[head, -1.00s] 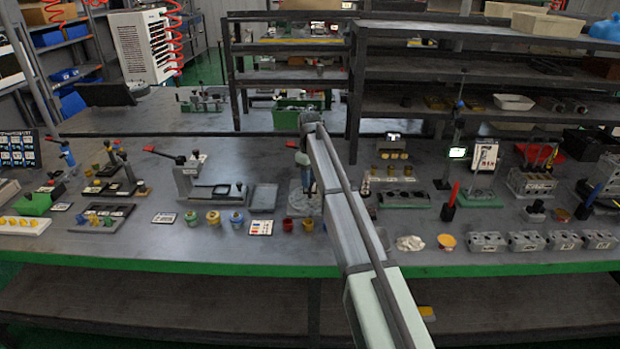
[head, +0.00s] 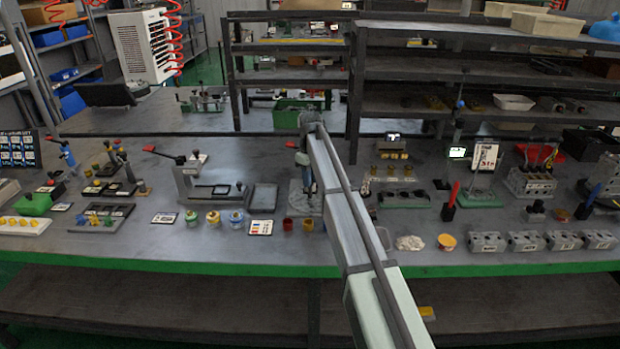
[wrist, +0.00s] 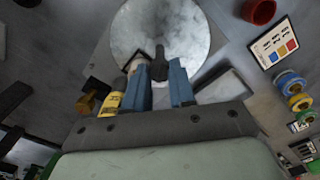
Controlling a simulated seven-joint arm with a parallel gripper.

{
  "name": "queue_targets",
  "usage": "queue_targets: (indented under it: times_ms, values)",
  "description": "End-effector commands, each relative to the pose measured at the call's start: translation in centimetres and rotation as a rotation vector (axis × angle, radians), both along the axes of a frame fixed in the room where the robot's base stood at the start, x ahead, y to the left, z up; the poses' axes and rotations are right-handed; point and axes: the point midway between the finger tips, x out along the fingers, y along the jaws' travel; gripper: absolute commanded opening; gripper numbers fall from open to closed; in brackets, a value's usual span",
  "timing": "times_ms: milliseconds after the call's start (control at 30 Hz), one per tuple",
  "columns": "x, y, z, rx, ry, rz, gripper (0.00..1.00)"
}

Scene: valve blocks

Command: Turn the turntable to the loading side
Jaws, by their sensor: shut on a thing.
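The turntable (head: 299,204) is a pale grey round disc on a square plate, partly hidden by my arm in the head view. In the wrist view the disc (wrist: 190,30) fills the top middle, with a short dark handle (wrist: 159,66) near its lower edge. My gripper (wrist: 158,76) has two blue fingers, one on each side of the dark handle, and is shut on it. In the head view my gripper (head: 309,186) points down over the turntable. The exact contact of the fingertips is hard to make out.
A red cup (wrist: 259,11) and a card with coloured squares (wrist: 283,43) lie beside the disc. A yellow object (wrist: 113,101) shows by the left finger. A grey tray (head: 263,197) and a clamp stand (head: 190,176) stand left of the turntable.

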Motion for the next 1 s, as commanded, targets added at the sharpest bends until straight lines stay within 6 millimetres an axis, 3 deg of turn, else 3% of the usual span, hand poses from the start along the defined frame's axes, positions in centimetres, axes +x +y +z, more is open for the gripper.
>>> queue_targets:
  times_ms: [1000]
  values:
    - [0.02, 0.0, 0.02, 0.0, 0.0, -0.461, 0.0]
